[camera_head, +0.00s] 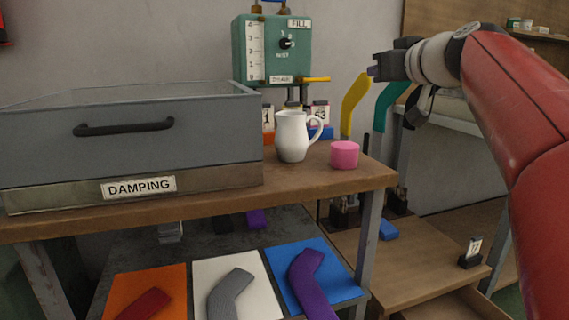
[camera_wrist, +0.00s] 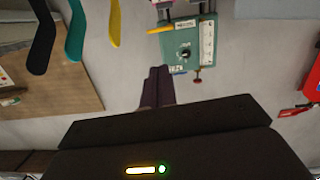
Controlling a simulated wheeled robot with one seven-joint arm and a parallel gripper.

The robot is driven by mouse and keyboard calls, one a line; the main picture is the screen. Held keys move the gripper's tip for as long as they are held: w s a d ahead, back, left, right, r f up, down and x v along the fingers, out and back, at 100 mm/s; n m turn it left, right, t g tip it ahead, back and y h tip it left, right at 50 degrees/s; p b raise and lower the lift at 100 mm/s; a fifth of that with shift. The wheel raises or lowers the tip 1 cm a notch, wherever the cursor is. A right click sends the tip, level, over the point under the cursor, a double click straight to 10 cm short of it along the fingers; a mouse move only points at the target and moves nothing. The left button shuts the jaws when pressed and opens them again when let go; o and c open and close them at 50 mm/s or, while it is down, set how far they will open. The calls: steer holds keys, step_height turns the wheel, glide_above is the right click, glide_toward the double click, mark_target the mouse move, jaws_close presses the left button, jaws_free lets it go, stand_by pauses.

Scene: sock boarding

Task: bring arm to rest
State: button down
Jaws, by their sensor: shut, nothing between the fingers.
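My gripper (camera_head: 374,71) is at the end of my red arm, in the upper right of the head view. It is raised above the level of the wooden table (camera_head: 330,181), and it points left. Its fingers (camera_wrist: 158,88) are together and empty in the wrist view. A yellow sock form (camera_head: 353,104) and a teal one (camera_head: 385,104) stand upright below and behind the gripper in the head view. I cannot tell the exact gap between them and the gripper. In the wrist view the yellow form (camera_wrist: 115,22), the teal form (camera_wrist: 75,32) and a dark one (camera_wrist: 41,40) show at upper left.
A grey box labelled DAMPING (camera_head: 215,130) fills the table's left. A white jug (camera_head: 292,137) and pink cylinder (camera_head: 344,155) stand right of it. A green FILL unit (camera_head: 272,60) is behind. Coloured mats with socks, including a blue mat (camera_head: 340,285), lie below.

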steer(key=s+a+f+m+g+h+p, duration=0.1)
steer(key=s+f+g+p, duration=0.4)
steer(key=s+f, duration=1)
steer(key=s+a+f+m+g+h+p, duration=0.1)
steer(key=s+f+m+g+h+p, duration=0.2)
steer(key=s+f, duration=1.1)
steer(key=shift+s+a+f+g+h+p, duration=0.35)
steer(key=shift+s+g+h+p, duration=0.15)
steer(key=shift+g+p, duration=0.6)
